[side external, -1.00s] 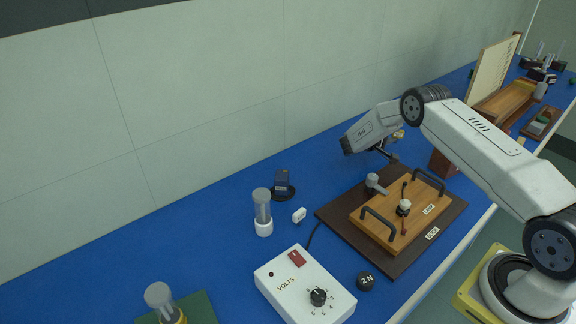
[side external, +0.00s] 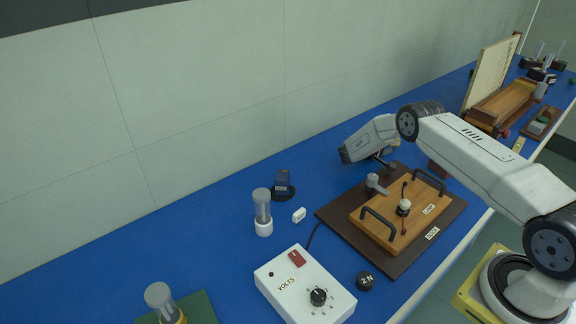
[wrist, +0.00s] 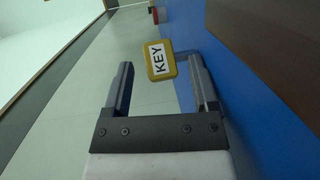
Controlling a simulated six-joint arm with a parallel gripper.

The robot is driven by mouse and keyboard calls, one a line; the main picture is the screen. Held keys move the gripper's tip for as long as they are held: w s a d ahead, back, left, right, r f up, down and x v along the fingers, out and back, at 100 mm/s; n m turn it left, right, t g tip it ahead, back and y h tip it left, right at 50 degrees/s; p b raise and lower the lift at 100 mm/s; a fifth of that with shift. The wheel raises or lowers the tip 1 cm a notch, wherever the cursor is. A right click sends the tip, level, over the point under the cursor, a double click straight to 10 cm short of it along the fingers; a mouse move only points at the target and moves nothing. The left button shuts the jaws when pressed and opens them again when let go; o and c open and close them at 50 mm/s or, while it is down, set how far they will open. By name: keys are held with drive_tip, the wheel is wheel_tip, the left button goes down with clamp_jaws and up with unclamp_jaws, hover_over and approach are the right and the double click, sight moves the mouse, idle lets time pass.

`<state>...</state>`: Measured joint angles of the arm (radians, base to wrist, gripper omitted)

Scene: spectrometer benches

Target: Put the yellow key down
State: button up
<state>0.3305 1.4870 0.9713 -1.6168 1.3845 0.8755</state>
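The yellow key (wrist: 161,60) is a small block with a white KEY label, seen in the wrist view at the fingertips, close to the right finger. My gripper (wrist: 160,64) is open, its fingers wide apart, with a clear gap between the left finger and the key. I cannot tell whether the right finger touches the key. In the side view my gripper (side external: 385,161) is low over the blue bench, just behind the dark dock board (side external: 330,212).

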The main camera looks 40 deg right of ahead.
drive_tip(key=shift+r, duration=0.1)
idle(0.3)
drive_tip(key=shift+v, duration=3.8)
